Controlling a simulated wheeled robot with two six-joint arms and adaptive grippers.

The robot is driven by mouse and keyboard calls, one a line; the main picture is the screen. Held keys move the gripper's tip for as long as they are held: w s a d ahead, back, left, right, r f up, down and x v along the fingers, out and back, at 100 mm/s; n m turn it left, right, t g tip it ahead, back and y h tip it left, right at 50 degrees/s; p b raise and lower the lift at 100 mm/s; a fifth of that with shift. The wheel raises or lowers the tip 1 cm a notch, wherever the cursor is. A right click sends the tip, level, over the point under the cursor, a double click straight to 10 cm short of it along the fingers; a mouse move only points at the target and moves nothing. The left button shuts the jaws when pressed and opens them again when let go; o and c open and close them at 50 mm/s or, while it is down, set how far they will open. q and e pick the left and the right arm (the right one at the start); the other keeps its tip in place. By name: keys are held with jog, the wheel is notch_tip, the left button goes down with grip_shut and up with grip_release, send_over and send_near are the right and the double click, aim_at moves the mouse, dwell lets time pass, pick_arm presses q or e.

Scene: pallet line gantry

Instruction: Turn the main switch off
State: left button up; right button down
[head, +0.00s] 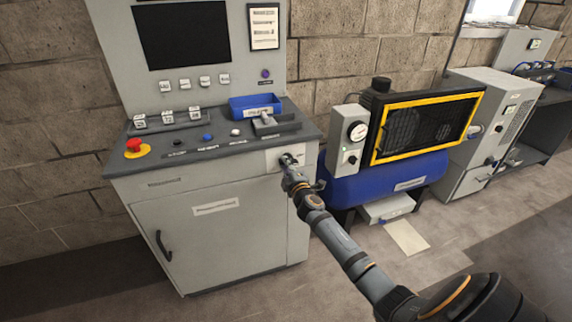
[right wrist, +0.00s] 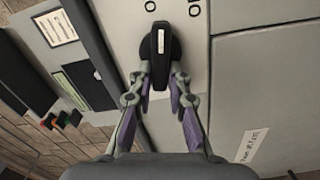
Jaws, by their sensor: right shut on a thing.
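The main switch is a black rotary knob with a long bar handle (right wrist: 160,52) on a round black base, on a light grey panel. In the right wrist view it stands at the top centre, its bar running up and down the picture. Parts of white-panel lettering show above it, cut by the frame edge. My right gripper (right wrist: 161,80) has a finger on each side of the bar and is shut on it. In the head view my right gripper (head: 288,165) reaches the front right of the grey console (head: 205,215) and mostly hides the switch. My left gripper is out of view.
The console top holds a red emergency button (head: 133,145), small knobs and a blue bin (head: 255,105). To the right stands a blue-tank compressor (head: 400,170) with a yellow-edged grille, then grey cabinets (head: 495,115).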

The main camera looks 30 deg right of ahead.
jog(key=shift+f+n, duration=0.25)
jog(key=shift+n, duration=0.95)
jog(key=c, duration=1.3)
grip_release()
jog(key=v, duration=1.2)
jog(key=shift+a, duration=0.1)
